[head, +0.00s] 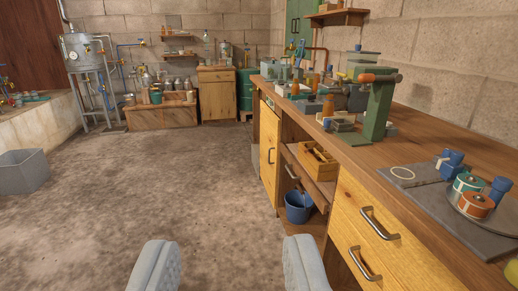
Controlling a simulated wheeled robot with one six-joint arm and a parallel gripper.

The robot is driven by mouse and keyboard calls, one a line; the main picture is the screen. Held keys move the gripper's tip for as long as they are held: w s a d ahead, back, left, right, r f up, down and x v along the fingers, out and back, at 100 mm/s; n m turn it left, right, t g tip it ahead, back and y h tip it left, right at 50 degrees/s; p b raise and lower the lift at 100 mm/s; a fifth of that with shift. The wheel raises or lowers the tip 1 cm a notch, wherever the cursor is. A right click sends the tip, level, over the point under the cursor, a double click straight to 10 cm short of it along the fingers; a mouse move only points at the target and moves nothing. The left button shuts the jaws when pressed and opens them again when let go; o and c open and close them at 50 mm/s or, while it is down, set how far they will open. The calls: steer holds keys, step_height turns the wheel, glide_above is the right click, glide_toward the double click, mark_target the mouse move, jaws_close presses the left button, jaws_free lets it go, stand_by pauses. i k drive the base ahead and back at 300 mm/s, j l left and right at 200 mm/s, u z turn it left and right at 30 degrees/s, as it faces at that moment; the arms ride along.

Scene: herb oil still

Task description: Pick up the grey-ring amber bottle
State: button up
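My gripper (230,268) shows at the bottom of the head view as two pale grey fingers set wide apart. It is open, with only bare floor between the fingers. Small amber-orange items that look like bottles stand on the long wooden workbench (430,165) at the right, one at the near side (328,106) and another a little behind it (316,83). They are well ahead and to the right of my gripper. They are too small for me to tell whether either has a grey ring.
A green post with an orange-handled tool (378,106) rises from the bench beside the amber items. Spools and dark mats lie nearer. A blue bucket (298,206) sits under the bench. A grey bin (22,171) stands left. The middle floor is clear.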

mark_target(316, 79)
steer(key=i+j+z, duration=0.25)
steer(key=i, duration=0.45)
steer(key=i+j+z, duration=0.3)
steer(key=i, duration=0.45)
steer(key=i+j+z, duration=0.25)
steer(key=i+j, duration=0.15)
steer(key=i, duration=0.25)
steer(key=i+j+z, duration=0.25)
steer(key=i+j, duration=0.3)
steer(key=i+j+z, duration=0.3)
steer(key=i+j, duration=0.35)
steer(key=i+j+z, duration=0.25)
steer(key=i+j, duration=0.2)
steer(key=j, duration=0.45)
